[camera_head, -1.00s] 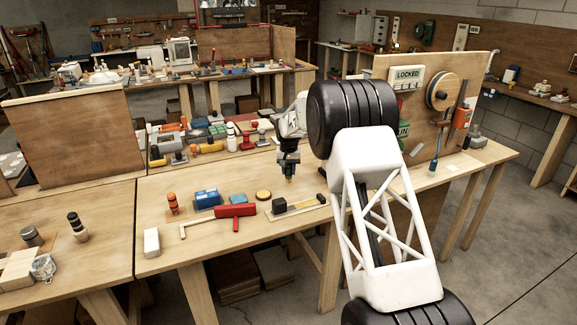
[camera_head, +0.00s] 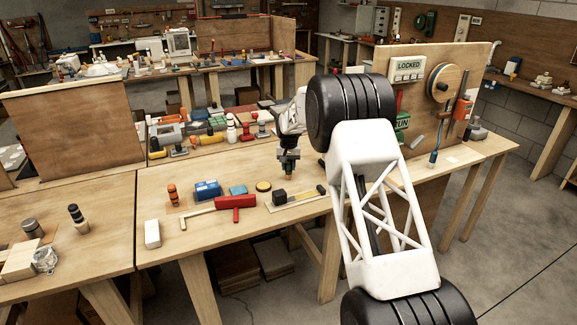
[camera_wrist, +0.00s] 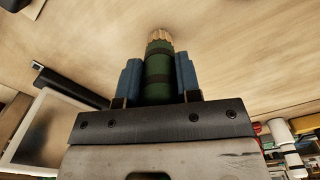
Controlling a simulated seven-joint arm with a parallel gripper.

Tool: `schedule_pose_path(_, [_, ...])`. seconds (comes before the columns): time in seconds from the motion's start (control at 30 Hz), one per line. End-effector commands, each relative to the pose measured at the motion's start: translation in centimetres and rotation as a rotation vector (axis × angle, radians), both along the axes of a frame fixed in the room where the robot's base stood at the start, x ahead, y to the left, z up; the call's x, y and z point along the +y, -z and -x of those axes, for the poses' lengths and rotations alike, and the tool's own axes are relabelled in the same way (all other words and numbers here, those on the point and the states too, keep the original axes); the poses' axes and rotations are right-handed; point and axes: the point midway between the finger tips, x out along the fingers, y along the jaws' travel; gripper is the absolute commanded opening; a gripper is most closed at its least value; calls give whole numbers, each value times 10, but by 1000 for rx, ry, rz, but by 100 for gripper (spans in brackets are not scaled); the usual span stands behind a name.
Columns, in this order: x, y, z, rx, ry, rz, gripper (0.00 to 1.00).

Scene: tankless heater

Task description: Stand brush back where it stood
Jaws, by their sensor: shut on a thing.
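My gripper (camera_head: 288,163) hangs over the main bench, fingers down, left of my large arm link. In the wrist view its two blue fingers (camera_wrist: 158,76) are shut on the brush (camera_wrist: 158,68), a green cylinder with dark bands and a ribbed tan end. The brush points down, and its tan tip (camera_head: 287,177) shows small below the fingers in the head view. It appears to be above the bare wood, but the exact gap cannot be told. No mark for its standing place is clear.
An orange-and-black banded piece (camera_head: 172,194), a blue box (camera_head: 207,190), a red T-shaped tool (camera_head: 235,203) and a wooden tray with a black block (camera_head: 279,197) lie in front. Several bottles and tools crowd behind. An upright board (camera_head: 462,70) stands at right.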

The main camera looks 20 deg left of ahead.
Motion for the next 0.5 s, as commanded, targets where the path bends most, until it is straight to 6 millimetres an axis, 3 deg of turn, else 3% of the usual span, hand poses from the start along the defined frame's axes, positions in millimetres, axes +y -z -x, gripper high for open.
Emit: schedule_pose_path(0.5, [0, 5, 0, 0, 0, 0, 8])
